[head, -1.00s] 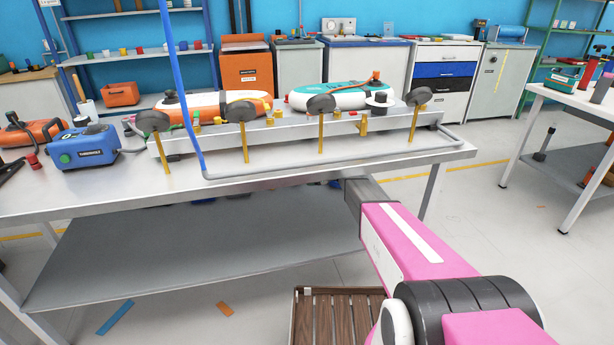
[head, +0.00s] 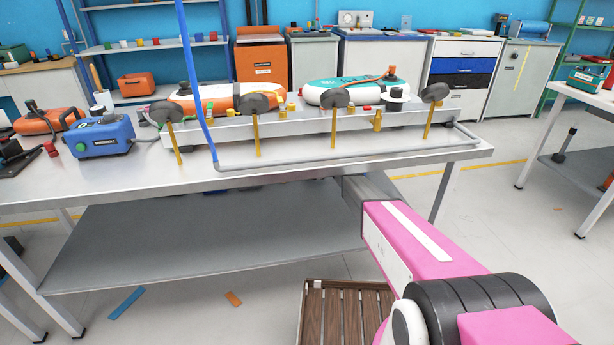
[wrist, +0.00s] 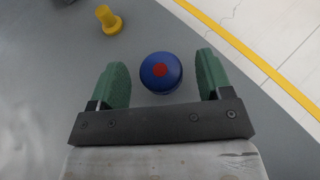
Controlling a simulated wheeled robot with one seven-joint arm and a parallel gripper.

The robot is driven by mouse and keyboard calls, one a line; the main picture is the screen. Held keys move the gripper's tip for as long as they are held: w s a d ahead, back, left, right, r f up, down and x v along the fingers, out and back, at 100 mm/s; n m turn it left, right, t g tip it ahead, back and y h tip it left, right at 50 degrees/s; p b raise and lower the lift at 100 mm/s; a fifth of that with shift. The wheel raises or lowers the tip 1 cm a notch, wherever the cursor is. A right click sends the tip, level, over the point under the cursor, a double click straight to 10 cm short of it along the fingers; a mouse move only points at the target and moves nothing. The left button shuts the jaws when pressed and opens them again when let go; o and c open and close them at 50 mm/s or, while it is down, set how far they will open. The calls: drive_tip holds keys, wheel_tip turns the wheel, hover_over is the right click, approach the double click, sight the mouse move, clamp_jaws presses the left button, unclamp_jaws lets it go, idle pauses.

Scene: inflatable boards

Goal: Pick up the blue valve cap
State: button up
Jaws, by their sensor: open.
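The blue valve cap (wrist: 161,72) shows in the wrist view as a round blue piece with a red square mark on its top. It sits on a grey surface (wrist: 50,75). My gripper (wrist: 162,82) is open, with one green finger to the left of the cap and one to the right. Gaps show between the cap and both fingers; the height of the fingers above the surface is hard to tell. In the head view, my pink arm reaches under the metal workbench (head: 110,190), and I cannot make out the gripper or the blue cap there.
A yellow valve piece (wrist: 108,19) stands up and left of the cap in the wrist view. The surface ends at the right, with floor and a yellow line (wrist: 240,50) beyond. The workbench's lower shelf (head: 200,245) looks mostly bare. A slatted wooden crate (head: 340,310) is below my arm.

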drive_tip(key=shift+x, duration=0.8)
drive_tip(key=shift+d, duration=0.1)
drive_tip(key=c, duration=1)
drive_tip(key=shift+r, duration=0.15)
